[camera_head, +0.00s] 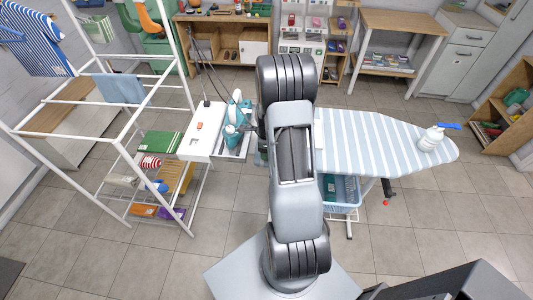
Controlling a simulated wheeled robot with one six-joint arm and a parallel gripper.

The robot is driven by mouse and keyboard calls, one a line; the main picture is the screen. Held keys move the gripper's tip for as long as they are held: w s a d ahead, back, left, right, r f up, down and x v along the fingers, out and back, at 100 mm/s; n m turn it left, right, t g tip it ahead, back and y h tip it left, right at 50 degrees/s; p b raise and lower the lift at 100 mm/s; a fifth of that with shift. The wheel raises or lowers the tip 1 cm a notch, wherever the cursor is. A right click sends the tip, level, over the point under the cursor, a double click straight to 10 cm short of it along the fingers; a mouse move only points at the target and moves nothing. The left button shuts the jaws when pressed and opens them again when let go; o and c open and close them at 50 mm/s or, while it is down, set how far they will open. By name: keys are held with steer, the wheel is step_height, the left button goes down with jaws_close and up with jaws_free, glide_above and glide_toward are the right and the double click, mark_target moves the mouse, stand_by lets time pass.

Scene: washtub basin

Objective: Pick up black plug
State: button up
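I cannot make out the black plug for certain. A small dark thing (207,103) is at the far end of the white counter (197,143), left of my arm, too small to identify. A small orange-red item (199,126) lies on the same counter. Beside it is the basin (233,154), with teal bottles (235,120) at it. My own arm fills the middle of the view and covers part of the basin side. My gripper does not show.
A white drying rack (128,142) stands left. The tiled floor in front is clear.

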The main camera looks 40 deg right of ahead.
steer(key=c, duration=0.8)
steer(key=shift+r, duration=0.15)
